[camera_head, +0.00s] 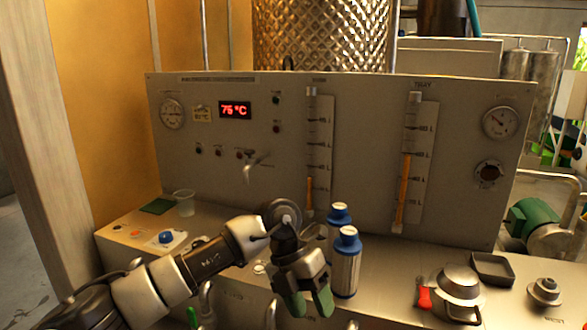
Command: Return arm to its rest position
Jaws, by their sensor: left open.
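My left arm comes in from the lower left over the front ledge of the press panel. My left gripper (308,303) points down at the front edge of the ledge, with its two green-tipped fingers apart and nothing seen between them. Two silver bottles with blue caps stand close to the right of the gripper; the nearer one (345,268) is upright, and the other (336,222) is partly hidden behind it. My right gripper does not show.
The upright panel (370,150) with gauges, a red display (235,110) and a tap (253,168) stands behind. A clear cup (184,203) stands at left. A lidded metal vessel (459,285), a dark tray (492,269) and a small metal knob (546,291) occupy the right.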

